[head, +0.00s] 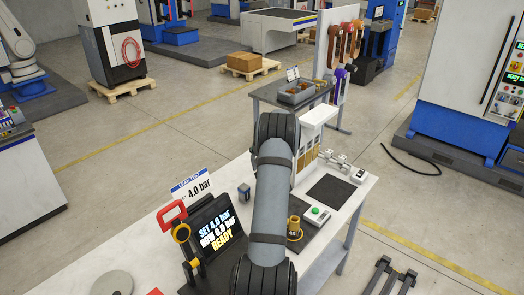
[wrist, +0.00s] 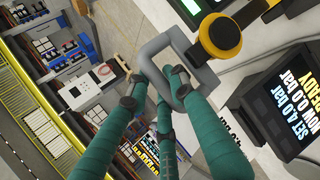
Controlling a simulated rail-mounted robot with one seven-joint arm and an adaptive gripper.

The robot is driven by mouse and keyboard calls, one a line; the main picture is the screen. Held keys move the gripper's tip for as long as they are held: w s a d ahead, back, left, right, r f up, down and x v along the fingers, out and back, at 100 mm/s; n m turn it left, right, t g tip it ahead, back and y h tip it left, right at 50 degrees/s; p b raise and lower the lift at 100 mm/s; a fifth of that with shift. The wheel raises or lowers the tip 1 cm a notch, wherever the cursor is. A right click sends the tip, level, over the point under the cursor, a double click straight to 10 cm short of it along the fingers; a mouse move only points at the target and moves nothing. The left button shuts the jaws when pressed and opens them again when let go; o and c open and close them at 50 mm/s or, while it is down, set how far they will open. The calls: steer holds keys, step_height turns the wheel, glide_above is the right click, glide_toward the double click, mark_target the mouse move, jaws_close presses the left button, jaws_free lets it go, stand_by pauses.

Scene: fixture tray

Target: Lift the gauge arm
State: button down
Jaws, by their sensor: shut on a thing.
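In the wrist view my gripper (wrist: 160,82) has teal fingers, shut at a grey loop handle (wrist: 152,48). The exact contact is partly hidden by the fingers. The display also shows in the wrist view (wrist: 285,105). My gripper does not show in the head view.
The white table (head: 140,258) carries a leak test sign (head: 191,187), a brass fitting (head: 294,227) and a box with a green button (head: 316,213). A dark mat (head: 330,189) lies bare at the right. My arm crosses the middle of the head view.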

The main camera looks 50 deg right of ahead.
steer(key=c, duration=1.8)
jaws_free()
steer(key=v, duration=1.2)
steer(key=shift+a, duration=0.1)
steer(key=shift+f, duration=0.15)
